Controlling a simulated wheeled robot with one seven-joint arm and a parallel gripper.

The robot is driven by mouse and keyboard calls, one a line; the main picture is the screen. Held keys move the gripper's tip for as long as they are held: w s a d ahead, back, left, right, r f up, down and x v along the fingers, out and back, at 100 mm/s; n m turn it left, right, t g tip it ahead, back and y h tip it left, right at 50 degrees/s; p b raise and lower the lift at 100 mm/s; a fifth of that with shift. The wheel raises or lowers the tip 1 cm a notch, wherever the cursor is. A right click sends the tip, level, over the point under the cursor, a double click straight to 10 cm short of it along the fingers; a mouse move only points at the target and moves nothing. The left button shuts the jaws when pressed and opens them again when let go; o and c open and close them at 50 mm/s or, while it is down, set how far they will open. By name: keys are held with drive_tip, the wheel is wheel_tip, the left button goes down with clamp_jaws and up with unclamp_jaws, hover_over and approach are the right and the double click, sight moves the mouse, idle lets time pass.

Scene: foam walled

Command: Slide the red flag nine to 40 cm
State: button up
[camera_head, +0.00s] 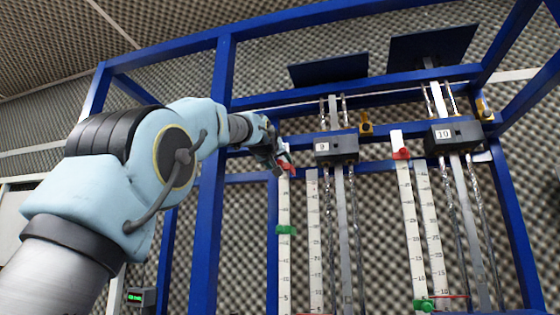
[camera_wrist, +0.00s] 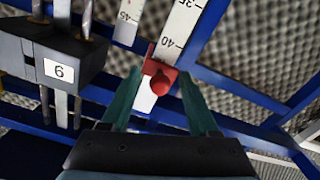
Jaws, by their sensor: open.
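The red flag (camera_head: 287,168) of unit 9 sits near the top of the left white scale (camera_head: 284,205). In the wrist view the red flag (camera_wrist: 160,77) has a round knob and sits just past the 40 mark, on the side away from 35. My gripper (camera_head: 282,160) is at the flag in the head view and partly covers that area. In the wrist view my gripper (camera_wrist: 163,98) is open, with one teal finger on each side of the flag. I cannot tell whether either finger touches it.
The black block (camera_head: 336,148) labelled 9 is right of the flag, on metal rods. A green flag (camera_head: 286,230) is lower on the same scale. Unit 10 (camera_head: 447,136) has its own red flag (camera_head: 401,153). The blue frame (camera_head: 214,160) surrounds them.

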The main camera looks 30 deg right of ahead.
clamp_jaws()
idle(0.4)
idle(1.0)
